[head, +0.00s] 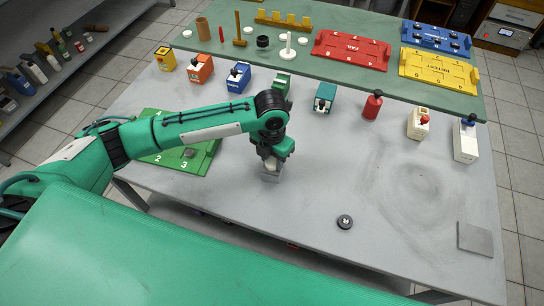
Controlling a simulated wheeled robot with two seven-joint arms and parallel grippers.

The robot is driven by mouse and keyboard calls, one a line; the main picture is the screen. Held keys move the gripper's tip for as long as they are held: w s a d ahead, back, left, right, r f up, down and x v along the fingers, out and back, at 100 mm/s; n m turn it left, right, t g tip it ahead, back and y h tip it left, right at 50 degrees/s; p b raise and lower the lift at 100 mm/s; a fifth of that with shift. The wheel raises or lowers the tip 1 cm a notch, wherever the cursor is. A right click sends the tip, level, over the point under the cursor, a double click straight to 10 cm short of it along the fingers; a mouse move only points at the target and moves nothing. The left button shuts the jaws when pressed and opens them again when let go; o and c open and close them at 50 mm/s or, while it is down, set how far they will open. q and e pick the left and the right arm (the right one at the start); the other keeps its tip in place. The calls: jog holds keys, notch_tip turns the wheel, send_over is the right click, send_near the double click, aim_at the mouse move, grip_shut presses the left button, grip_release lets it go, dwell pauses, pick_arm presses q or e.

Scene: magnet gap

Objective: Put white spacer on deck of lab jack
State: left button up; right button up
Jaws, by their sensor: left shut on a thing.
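My left gripper (271,160) points down over the middle of the grey table and is shut on a small pale thing, which looks like the white spacer (270,163). The fingers hide most of it. Right under it is a small grey block-like thing (270,175), which looks like the lab jack. I cannot tell whether the spacer touches its top or is just above it. My right gripper is not in view.
A green numbered board (150,165) lies left under my arm. A black round knob marked R (345,222) and a grey flat plate (475,239) lie right. The right middle is clear.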

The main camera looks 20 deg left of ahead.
aim_at(272, 162)
pick_arm(q)
jog(key=o, duration=0.9)
jog(key=shift+f, duration=0.1)
jog(key=shift+o, duration=0.2)
notch_tip(272, 162, up, 12)
jog(key=b, duration=0.1)
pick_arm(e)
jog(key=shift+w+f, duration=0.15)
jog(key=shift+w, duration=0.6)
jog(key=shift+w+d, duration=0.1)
